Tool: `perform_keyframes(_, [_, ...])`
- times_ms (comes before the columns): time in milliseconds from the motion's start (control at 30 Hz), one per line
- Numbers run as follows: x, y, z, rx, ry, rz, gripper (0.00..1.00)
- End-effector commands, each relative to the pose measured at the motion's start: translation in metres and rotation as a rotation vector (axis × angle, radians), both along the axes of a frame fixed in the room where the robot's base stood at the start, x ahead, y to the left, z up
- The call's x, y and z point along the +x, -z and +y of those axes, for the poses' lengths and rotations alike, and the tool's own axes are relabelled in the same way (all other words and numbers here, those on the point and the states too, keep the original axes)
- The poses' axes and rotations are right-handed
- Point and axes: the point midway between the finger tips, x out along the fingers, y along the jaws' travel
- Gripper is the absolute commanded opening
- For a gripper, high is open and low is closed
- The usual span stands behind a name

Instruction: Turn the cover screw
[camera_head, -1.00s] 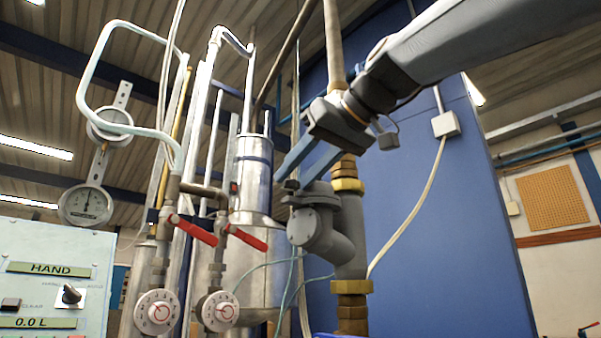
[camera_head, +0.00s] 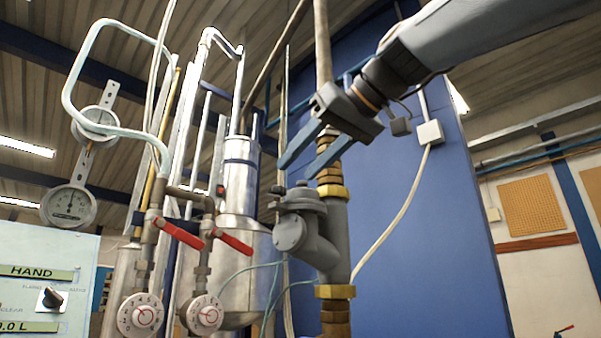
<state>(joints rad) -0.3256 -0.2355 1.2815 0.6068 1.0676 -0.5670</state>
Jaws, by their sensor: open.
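The grey meter body (camera_head: 322,240) sits in a vertical pipe with brass fittings, right of the picture's middle. A round grey cover (camera_head: 300,197) tops its side branch, with a small dark knob-like piece (camera_head: 301,184) on it that appears to be the cover screw. A further small dark piece sticks out at the cover's left edge. My gripper (camera_head: 295,171) comes down from the upper right. Its two blue-grey fingers are apart, with tips just above the cover. Nothing shows between them. I cannot tell the exact gap between the fingertips and the screw.
The vertical pipe (camera_head: 322,60) rises close behind my gripper. Two red-handled valves (camera_head: 178,233) and dials stand to the left, by a shiny metal tank (camera_head: 240,180). A control panel (camera_head: 35,285) is at lower left. A pale cable (camera_head: 405,205) hangs on the right.

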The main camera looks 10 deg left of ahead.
Motion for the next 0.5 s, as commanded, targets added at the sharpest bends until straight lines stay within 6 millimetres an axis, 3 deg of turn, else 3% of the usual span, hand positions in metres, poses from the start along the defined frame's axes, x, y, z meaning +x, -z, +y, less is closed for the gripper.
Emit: perform_keyframes(500, [-0.007,-0.009,-0.018,-0.001,-0.006,0.004,0.45])
